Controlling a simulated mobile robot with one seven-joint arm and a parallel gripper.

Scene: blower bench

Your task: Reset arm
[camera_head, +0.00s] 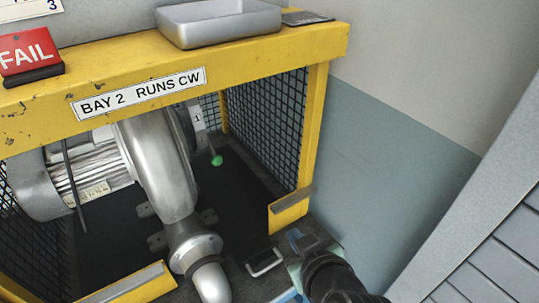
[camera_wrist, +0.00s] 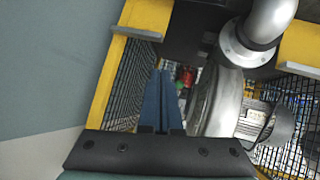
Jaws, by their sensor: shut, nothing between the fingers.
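My gripper (camera_wrist: 160,74) shows in the wrist view as two blue fingers side by side, shut with nothing between them. They point into the yellow-framed bay, beside the grey blower housing (camera_wrist: 212,100). A small red and green item (camera_wrist: 185,77) shows just right of the fingertips; I cannot tell if they are apart in depth. In the head view, a dark part of my arm shows at the lower right, by the bay's front right corner; the fingers are not clear there.
The yellow frame (camera_head: 150,85) has mesh sides (camera_head: 265,120). Inside are the silver blower (camera_head: 155,165), its outlet pipe (camera_head: 208,265) and a green-ended lever (camera_head: 216,160). A grey tray (camera_head: 218,25) and red FAIL sign (camera_head: 28,52) stand on top. A wall (camera_head: 400,170) closes the right.

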